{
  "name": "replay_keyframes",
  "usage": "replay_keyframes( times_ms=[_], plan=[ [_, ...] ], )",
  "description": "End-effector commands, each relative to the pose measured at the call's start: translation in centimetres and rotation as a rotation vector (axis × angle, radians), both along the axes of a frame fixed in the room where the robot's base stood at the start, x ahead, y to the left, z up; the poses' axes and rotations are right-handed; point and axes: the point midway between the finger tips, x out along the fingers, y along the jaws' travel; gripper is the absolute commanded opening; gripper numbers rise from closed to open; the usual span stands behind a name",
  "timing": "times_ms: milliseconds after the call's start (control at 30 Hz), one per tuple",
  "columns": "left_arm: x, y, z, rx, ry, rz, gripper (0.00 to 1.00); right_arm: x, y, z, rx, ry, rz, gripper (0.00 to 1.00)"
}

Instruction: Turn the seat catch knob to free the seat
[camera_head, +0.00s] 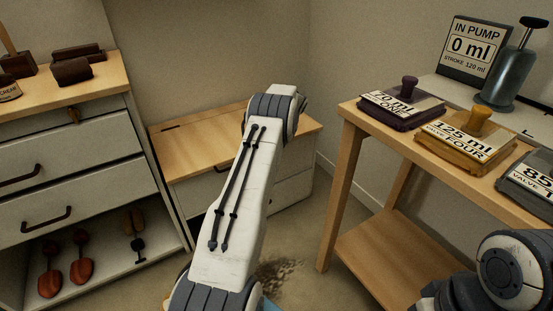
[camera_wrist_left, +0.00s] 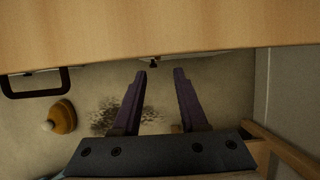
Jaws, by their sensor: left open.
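The wooden seat (camera_head: 195,142) is the top of a low white bench against the back wall, and it lies flat. In the left wrist view the seat (camera_wrist_left: 160,32) fills the upper part. A small dark piece (camera_wrist_left: 153,63), apparently the catch knob, shows just under its front edge. My left gripper (camera_wrist_left: 160,73) is open and empty, its two dark fingers pointing at that edge with the small piece just beyond the fingertips. In the head view my left arm hides the gripper and the bench's middle. My right gripper is out of view.
A white drawer cabinet (camera_head: 75,172) stands left, with shoe trees on its bottom shelf. A wooden table (camera_head: 348,112) with labelled blocks and a pump stands right. A dark handle (camera_wrist_left: 36,82) and a rounded orange-brown object (camera_wrist_left: 60,117) lie left of my fingers. The floor has a dark stain (camera_head: 280,272).

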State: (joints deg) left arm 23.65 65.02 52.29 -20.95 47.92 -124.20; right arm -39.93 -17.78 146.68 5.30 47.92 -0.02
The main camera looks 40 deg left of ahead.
Motion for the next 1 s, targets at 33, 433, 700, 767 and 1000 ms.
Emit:
replay_keyframes(
  times_ms=[33, 433, 700, 767, 1000],
  plan=[
    [0.0, 0.6, -1.6, -0.001, 0.002, 0.005, 0.42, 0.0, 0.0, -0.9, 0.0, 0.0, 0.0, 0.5],
    [0.8, 2.8, -7.1, -0.002, 0.0, 0.006, 0.42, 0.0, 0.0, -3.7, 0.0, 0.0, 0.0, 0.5],
    [1.1, 2.9, -7.4, -0.001, -0.001, 0.003, 0.42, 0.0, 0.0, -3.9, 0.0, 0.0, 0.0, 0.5],
    [1.1, 2.8, -7.4, -0.002, 0.0, 0.003, 0.42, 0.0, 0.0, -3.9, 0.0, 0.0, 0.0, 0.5],
    [1.1, 2.8, -7.4, -0.002, 0.0, 0.003, 0.0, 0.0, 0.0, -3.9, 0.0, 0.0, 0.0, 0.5]
  ],
)
